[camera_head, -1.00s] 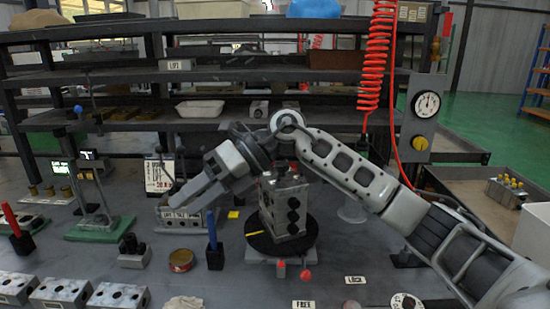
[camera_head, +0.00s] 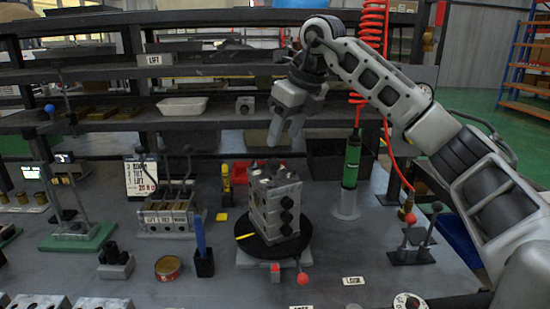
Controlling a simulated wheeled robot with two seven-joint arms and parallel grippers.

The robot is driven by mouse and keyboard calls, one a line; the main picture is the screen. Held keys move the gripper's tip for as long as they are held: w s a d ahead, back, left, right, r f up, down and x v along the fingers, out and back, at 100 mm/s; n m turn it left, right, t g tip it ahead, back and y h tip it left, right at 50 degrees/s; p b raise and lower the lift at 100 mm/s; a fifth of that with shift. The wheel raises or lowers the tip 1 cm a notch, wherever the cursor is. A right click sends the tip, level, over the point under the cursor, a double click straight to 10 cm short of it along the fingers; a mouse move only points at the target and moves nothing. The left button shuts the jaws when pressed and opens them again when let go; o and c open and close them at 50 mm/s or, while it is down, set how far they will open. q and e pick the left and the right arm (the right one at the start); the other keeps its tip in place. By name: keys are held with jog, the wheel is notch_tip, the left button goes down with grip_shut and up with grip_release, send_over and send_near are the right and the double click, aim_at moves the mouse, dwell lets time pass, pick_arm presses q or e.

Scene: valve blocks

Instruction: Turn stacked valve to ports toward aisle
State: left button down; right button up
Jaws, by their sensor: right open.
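The stacked valve (camera_head: 275,208) is a grey metal block with dark round ports on its right-hand face. It stands upright on a round black turntable (camera_head: 255,246) in the middle of the bench. A lever with a red knob (camera_head: 302,279) sticks out at the turntable's front. My right gripper (camera_head: 286,134) hangs above the valve, fingers pointing down, open and empty, apart from the block. My left gripper is not in view.
A blue-handled tool in a black holder (camera_head: 204,262) and a round tin (camera_head: 168,268) stand left of the turntable. Shelves (camera_head: 190,118) close off the back.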

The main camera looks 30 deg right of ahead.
aim_at(273, 161)
jog(key=x, duration=0.7)
jog(key=shift+w+f, duration=0.15)
jog(key=shift+a, duration=0.1)
grip_shut()
